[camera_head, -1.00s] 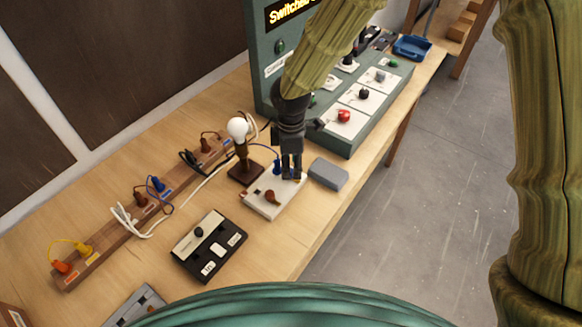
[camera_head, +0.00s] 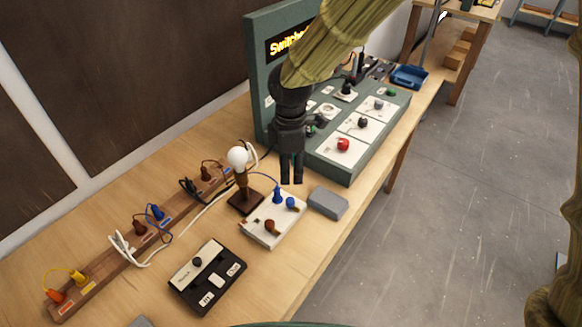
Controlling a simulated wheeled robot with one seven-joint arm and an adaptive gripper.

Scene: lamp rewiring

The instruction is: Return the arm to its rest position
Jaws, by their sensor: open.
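My gripper (camera_head: 291,182) hangs fingers down above the wooden bench, just behind the white plug board. Its two dark fingers are slightly apart with nothing between them. The white board (camera_head: 264,232) below carries two blue plugs, one upright (camera_head: 278,196) and one rounded (camera_head: 292,202), and a brown plug (camera_head: 271,226). The gripper is apart from these plugs. My arm covers part of the green panel (camera_head: 259,55) and its lit sign.
A bulb lamp (camera_head: 238,158) stands left of the gripper. A grey box (camera_head: 328,203) lies to the right. The green console (camera_head: 352,162) with knobs is behind. A black switch box (camera_head: 208,278) and a wooden strip of plugs (camera_head: 99,274) lie left. The floor at right is clear.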

